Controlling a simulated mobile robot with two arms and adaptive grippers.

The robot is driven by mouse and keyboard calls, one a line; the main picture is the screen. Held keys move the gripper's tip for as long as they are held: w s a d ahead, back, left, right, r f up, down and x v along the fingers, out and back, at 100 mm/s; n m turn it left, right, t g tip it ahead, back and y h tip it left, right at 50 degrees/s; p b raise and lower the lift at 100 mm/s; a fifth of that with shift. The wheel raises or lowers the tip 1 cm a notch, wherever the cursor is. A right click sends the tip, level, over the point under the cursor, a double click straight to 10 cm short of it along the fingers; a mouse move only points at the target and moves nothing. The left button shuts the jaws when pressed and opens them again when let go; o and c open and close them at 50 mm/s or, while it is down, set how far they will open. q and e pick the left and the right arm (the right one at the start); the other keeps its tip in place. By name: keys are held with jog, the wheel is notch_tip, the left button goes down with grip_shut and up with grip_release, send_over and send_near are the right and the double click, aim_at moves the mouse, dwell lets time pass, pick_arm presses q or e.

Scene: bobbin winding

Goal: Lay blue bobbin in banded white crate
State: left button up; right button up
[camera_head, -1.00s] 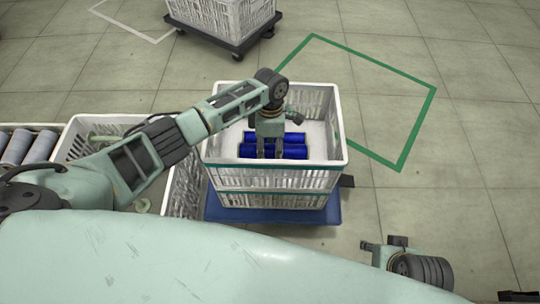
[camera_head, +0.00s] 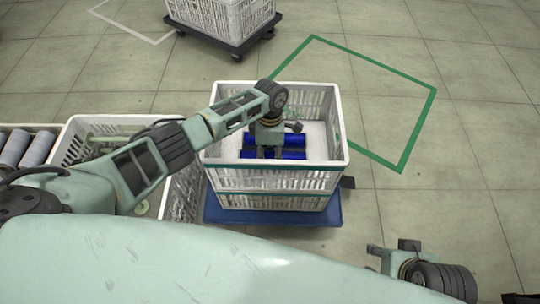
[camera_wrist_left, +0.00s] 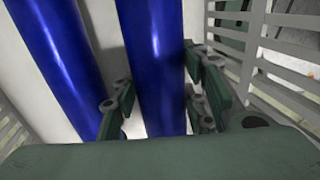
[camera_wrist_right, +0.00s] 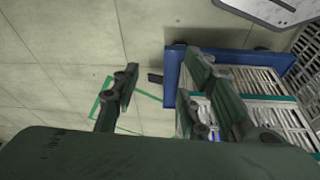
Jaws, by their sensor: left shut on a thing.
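The white crate with teal bands (camera_head: 275,172) stands at the centre of the head view. Two rows of blue show inside it, partly hidden behind my left gripper (camera_head: 268,153). In the left wrist view, my left gripper (camera_wrist_left: 162,105) is shut on a blue bobbin (camera_wrist_left: 155,55), one finger on each side. A second blue bobbin (camera_wrist_left: 62,60) lies beside it, a narrow gap apart. I cannot tell whether the held bobbin touches the crate floor. My right gripper (camera_head: 373,256) is empty and outside the crate; the right wrist view shows its fingers (camera_wrist_right: 162,85) spread open.
The crate stands on a blue dolly (camera_head: 225,214). A grey-white bin (camera_head: 172,205) with pale green items adjoins its left, with grey rolls (camera_head: 38,150) farther left. Another white crate on a dark dolly (camera_head: 240,45) stands behind. A green floor outline (camera_head: 420,125) encloses bare floor at right.

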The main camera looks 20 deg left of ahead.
aim_at(270, 153)
pick_arm(q)
jog(key=o, duration=1.4)
jog(key=shift+c, duration=0.2)
jog(key=shift+w+r, duration=0.1)
jog(key=shift+r, duration=0.25)
jog(key=p+v, duration=0.1)
jog(key=v, duration=0.2)
jog(key=shift+d+r, duration=0.1)
jog(key=shift+r, duration=0.1)
jog(key=p+v, duration=0.3)
jog(key=v, duration=0.6)
pick_arm(e)
notch_tip(270, 153, down, 14)
jog(key=shift+w+a+g, duration=0.2)
jog(key=shift+w+g, duration=0.2)
